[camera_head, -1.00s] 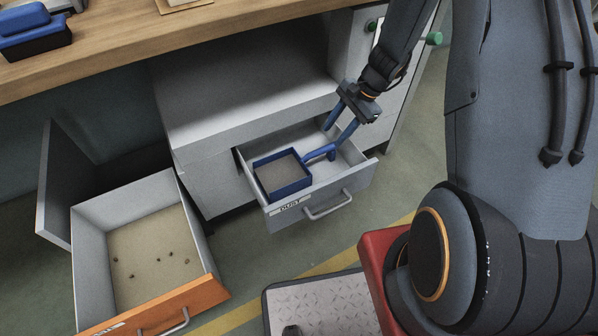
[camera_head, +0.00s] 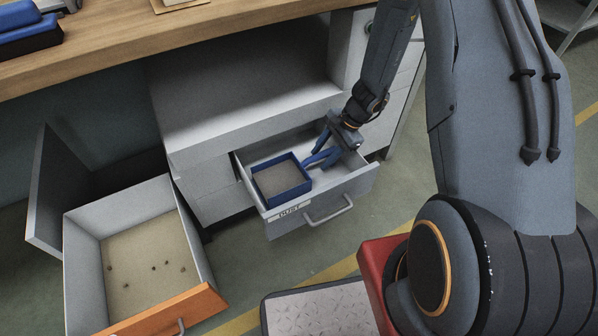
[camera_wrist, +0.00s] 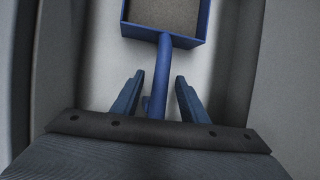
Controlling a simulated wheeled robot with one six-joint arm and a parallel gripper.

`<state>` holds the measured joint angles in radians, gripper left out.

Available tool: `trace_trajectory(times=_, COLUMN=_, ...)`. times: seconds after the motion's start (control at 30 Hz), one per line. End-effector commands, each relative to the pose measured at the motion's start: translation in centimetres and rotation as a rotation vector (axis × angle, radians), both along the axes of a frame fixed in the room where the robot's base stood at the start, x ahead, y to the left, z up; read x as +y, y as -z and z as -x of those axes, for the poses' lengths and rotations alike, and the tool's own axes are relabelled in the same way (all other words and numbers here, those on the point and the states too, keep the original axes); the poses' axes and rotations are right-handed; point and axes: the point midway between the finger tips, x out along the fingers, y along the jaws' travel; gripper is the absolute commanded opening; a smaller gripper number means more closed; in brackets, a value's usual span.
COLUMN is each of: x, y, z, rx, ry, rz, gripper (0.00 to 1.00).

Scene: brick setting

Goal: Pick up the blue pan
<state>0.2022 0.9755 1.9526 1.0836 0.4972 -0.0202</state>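The blue pan (camera_head: 304,184) is a square blue-rimmed tray with a greyish inside and a blue handle. It lies in the open grey drawer (camera_head: 322,204) labelled DUST. In the wrist view the pan (camera_wrist: 166,38) is at the top and its handle (camera_wrist: 163,75) points down toward me. My gripper (camera_wrist: 155,88) is open, with one blue finger on each side of the handle and gaps showing between. In the head view my gripper (camera_head: 319,160) is low in the drawer at the handle, partly hiding it.
An open drawer with an orange front (camera_head: 170,312) stands at the left, with several small dark bits on its sandy floor. A grey cabinet (camera_head: 240,105) and wooden worktop (camera_head: 190,35) are behind. The drawer's walls stand close around my gripper.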

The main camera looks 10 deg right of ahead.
Motion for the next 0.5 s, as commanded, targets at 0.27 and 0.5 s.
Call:
trace_trajectory(times=0.27, x=-0.02, y=-0.06, z=0.01, rx=0.0, ry=0.0, rz=0.0, gripper=0.09)
trace_trajectory(times=0.5, x=-0.02, y=-0.07, z=0.01, rx=0.0, ry=-0.001, rz=0.0, gripper=0.0)
